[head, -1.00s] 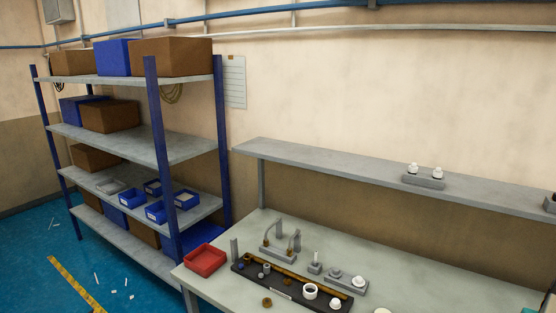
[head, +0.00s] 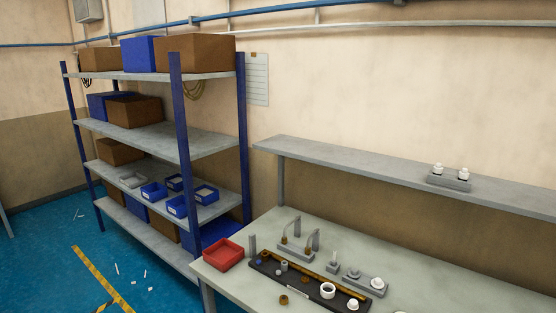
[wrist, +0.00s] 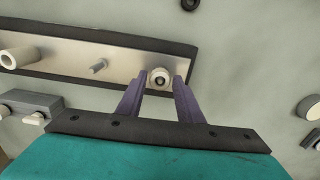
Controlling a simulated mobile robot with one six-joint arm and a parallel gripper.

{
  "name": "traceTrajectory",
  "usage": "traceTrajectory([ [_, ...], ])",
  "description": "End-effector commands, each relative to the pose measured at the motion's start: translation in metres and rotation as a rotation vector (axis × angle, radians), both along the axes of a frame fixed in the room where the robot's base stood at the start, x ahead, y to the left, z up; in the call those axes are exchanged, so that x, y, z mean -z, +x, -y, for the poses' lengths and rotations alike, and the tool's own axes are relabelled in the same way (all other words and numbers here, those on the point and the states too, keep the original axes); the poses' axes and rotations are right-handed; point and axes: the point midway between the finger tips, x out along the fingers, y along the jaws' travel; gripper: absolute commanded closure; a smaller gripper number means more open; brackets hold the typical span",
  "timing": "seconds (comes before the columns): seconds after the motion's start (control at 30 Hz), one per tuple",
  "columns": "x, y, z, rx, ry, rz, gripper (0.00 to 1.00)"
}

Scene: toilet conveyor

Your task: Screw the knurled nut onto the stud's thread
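In the wrist view, a small pale round part with a dark hole (wrist: 159,79), which looks like the knurled nut, shows between my fingertips near the right end of a dark-edged metal strip. My gripper (wrist: 161,75) has its two purple fingers spread to either side of this part, with a thin gap at the right finger. I cannot tell whether the left finger touches it. A small pin-like part (wrist: 99,66) stands on the strip to its left; I cannot tell whether it is the stud. My gripper does not show in the head view.
In the wrist view, a wide pale tube (wrist: 20,57) is at far left, with a grey block (wrist: 32,104) below it. The head view shows a bench (head: 235,287) with a dark parts tray (head: 308,293), a red bin (head: 223,254) and a shelf rack (head: 180,148) at left.

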Motion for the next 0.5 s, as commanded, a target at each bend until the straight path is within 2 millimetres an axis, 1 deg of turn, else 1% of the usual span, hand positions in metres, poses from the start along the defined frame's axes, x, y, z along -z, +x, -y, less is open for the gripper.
traceTrajectory([
  [0.13,-0.0002,0.0,0.0,0.0,0.0,0.0,0.67],
  [0.17,-0.0002,0.0,0.0,0.0,0.0,0.0,0.7],
  [0.3,-0.0003,0.0,0.0,0.0,0.0,0.0,0.94],
  [0.33,-0.0003,0.0,0.0,0.0,0.0,0.0,0.96],
  [0.5,-0.0003,0.0,0.0,0.017,0.0,0.0,0.96],
])
